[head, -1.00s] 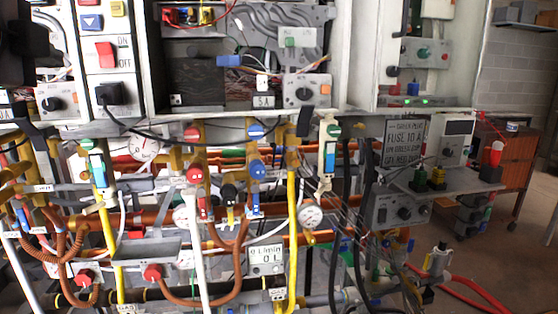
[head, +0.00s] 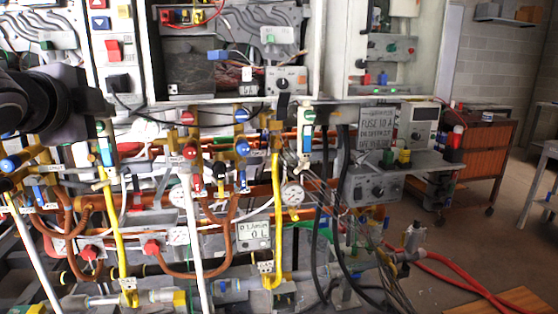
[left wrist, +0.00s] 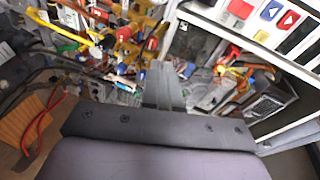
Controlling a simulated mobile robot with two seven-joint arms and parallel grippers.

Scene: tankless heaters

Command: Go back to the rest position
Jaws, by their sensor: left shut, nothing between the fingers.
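My left gripper (head: 98,122) is at the left of the head view, at the end of a dark arm, in front of the heater rig. In the left wrist view its fingers (left wrist: 163,85) are together with nothing between them, and the rig's pipes and panel lie beyond them. I cannot tell the exact gap to the rig, but no contact shows. My right gripper is in neither view.
The heater rig fills the left and middle with yellow pipes (head: 276,210), copper pipes and gauges. A grey shelf carries a meter box (head: 417,126). Red hoses (head: 460,283) lie on the floor at right. A brown cabinet (head: 484,165) stands behind, with open floor around it.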

